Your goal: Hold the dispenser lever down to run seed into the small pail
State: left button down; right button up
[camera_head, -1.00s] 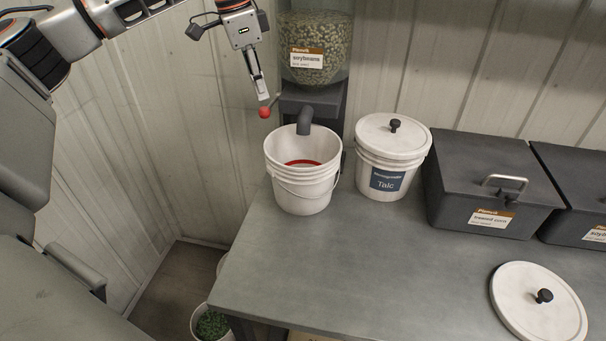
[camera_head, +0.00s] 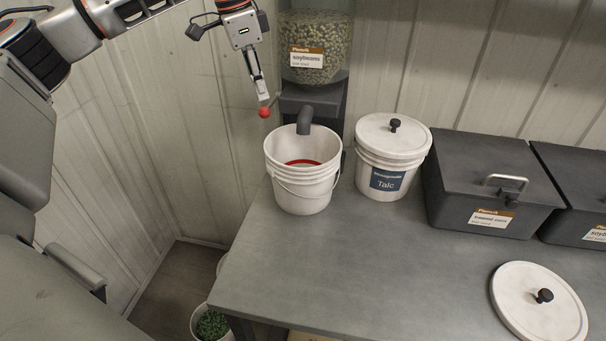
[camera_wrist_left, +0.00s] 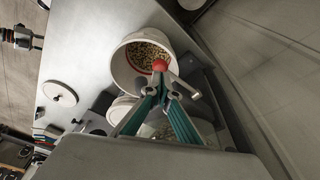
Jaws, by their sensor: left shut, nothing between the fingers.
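The white pail (camera_head: 303,188) stands open on the bench under the dispenser's dark spout (camera_head: 304,119). A red ring shows inside it, and the left wrist view shows tan seed (camera_wrist_left: 148,54) in its bottom. The dispenser (camera_head: 314,47) is a clear hopper of soybeans. Its lever ends in a red knob (camera_head: 264,112), which also shows in the left wrist view (camera_wrist_left: 160,65). My left gripper (camera_head: 263,97) is shut and empty, pointing down, its tips right at the knob. I cannot tell if they press on it. An orange-ringed dark part at the left wrist view's left edge may be my right wrist.
A lidded Talc bucket (camera_head: 391,160) stands right of the pail. Dark lidded bins (camera_head: 490,185) line the back right. A loose white lid (camera_head: 538,305) lies at the front right. A pot with green contents (camera_head: 212,325) is on the floor. The bench's middle is clear.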

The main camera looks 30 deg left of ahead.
aim_at(262, 110)
pick_arm(q)
jog(key=shift+f+b, duration=1.65)
jog(key=shift+f, duration=1.15)
jog(key=shift+r, duration=0.1)
dwell(4.6)
notch_tip(262, 110, up, 8)
jog(key=p, duration=0.5)
jog(key=shift+r+p, duration=0.1)
jog(key=shift+p, duration=0.2)
jog(key=shift+r, duration=0.35)
